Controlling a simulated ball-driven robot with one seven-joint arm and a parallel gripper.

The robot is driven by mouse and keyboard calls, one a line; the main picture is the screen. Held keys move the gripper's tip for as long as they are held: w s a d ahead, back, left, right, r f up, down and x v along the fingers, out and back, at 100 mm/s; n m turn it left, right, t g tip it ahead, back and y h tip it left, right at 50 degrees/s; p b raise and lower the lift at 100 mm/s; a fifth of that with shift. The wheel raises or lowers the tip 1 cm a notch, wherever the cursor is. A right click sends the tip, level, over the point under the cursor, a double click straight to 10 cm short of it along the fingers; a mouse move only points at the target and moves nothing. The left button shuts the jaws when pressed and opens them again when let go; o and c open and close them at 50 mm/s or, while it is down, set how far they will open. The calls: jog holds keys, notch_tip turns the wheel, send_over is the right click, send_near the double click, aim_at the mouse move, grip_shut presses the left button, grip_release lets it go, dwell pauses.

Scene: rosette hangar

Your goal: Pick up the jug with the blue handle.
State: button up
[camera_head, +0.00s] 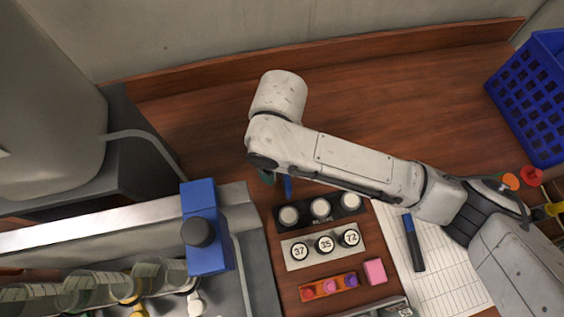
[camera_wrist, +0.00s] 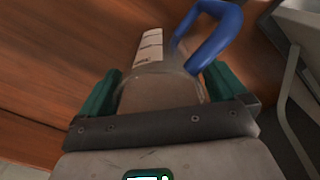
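The jug with the blue handle shows in the wrist view as a clear vessel (camera_wrist: 160,90) with a white marked label on its side. Its blue handle (camera_wrist: 232,22) sticks out at the upper right. My gripper (camera_wrist: 162,80) has its green fingers spread wide at either side of the clear body. The body is between them; whether the fingers touch it I cannot tell. In the head view my arm hides most of the jug and gripper. Only a bit of the blue handle (camera_head: 288,186) and a green fingertip show below the wrist.
Close below the arm stand a dark block with white knobs (camera_head: 320,208), a numbered block (camera_head: 324,250) and a pink block (camera_head: 375,271). A metal rack with a blue block (camera_head: 205,225) is on the left. A blue basket (camera_head: 532,95) stands at the right. Wood behind the arm is clear.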

jog(key=c, duration=0.9)
jog(key=shift+c, duration=0.2)
